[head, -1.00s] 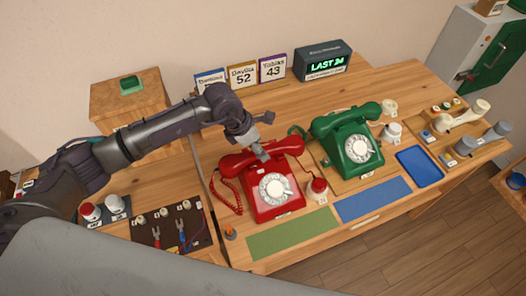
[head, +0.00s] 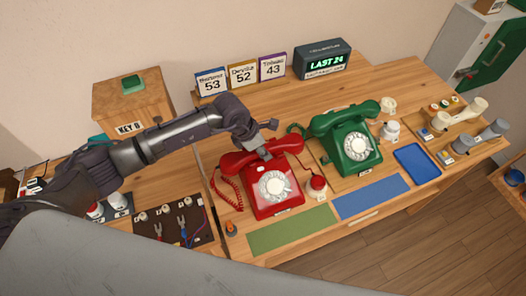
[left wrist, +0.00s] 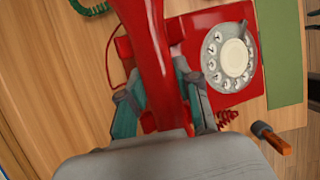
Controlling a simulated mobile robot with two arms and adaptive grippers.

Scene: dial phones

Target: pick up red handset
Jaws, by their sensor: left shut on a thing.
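The red handset (head: 285,146) lies across the top of the red dial phone (head: 277,188). My left gripper (head: 264,152) reaches down from above onto its middle and is shut on it. In the left wrist view the handset (left wrist: 152,45) runs between the two teal-padded fingers (left wrist: 160,90), with the phone's white dial (left wrist: 228,58) beside it. I cannot tell whether the handset is clear of its cradle. The coiled red cord (head: 229,189) hangs at the phone's left. My right gripper is not in view.
A green phone (head: 346,140) stands close to the right. A red-topped knob (head: 317,186) sits by the red phone's right corner. Green (head: 290,231) and blue (head: 370,198) mats lie in front. A tool board (head: 170,222) is at left; number cards (head: 242,75) stand behind.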

